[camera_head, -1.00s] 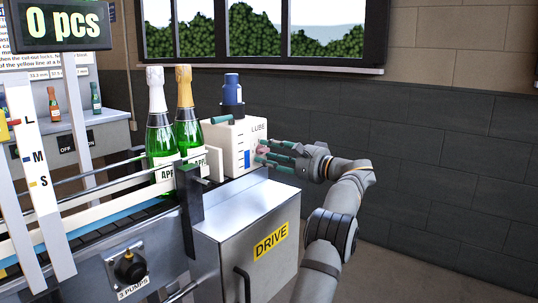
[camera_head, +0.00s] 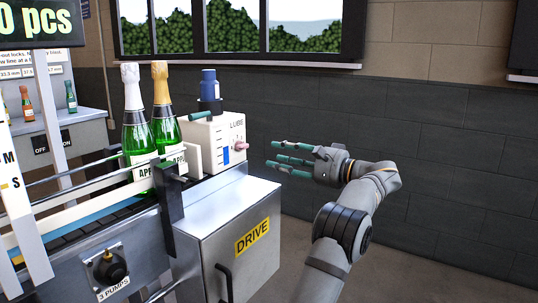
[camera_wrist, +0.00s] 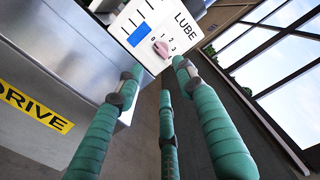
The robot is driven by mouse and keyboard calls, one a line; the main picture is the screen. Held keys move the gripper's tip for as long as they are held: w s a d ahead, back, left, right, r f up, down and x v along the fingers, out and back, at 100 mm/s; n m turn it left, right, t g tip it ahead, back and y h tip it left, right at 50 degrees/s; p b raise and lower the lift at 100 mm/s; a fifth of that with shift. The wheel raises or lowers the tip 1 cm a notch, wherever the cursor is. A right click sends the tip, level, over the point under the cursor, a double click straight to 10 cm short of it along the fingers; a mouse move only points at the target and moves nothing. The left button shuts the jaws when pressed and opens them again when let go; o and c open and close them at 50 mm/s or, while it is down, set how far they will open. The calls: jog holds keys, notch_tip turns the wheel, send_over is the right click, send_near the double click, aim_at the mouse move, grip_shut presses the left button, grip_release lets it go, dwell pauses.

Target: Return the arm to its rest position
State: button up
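My gripper (camera_head: 274,155) has green fingers and hangs in the air right of the white LUBE box (camera_head: 213,143), with a gap of wall between them. In the wrist view, my gripper (camera_wrist: 157,80) has its fingers spread apart with nothing between them. The LUBE box also shows in the wrist view (camera_wrist: 184,40), beyond the fingertips, with a pink knob (camera_wrist: 160,48), a blue level bar and a numbered scale. My arm comes up from the lower right, bent at the elbow.
A metal DRIVE cabinet (camera_head: 232,225) with a handle stands left of my arm. Two green bottles, one white-topped (camera_head: 136,120) and one gold-topped (camera_head: 164,115), stand on the conveyor. A dark brick wall (camera_head: 440,160) is behind; the space right of my arm looks clear.

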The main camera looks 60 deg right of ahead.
aim_at(246, 148)
jog(key=shift+s, duration=0.25)
jog(key=w, duration=1.2)
jog(key=shift+w, duration=0.1)
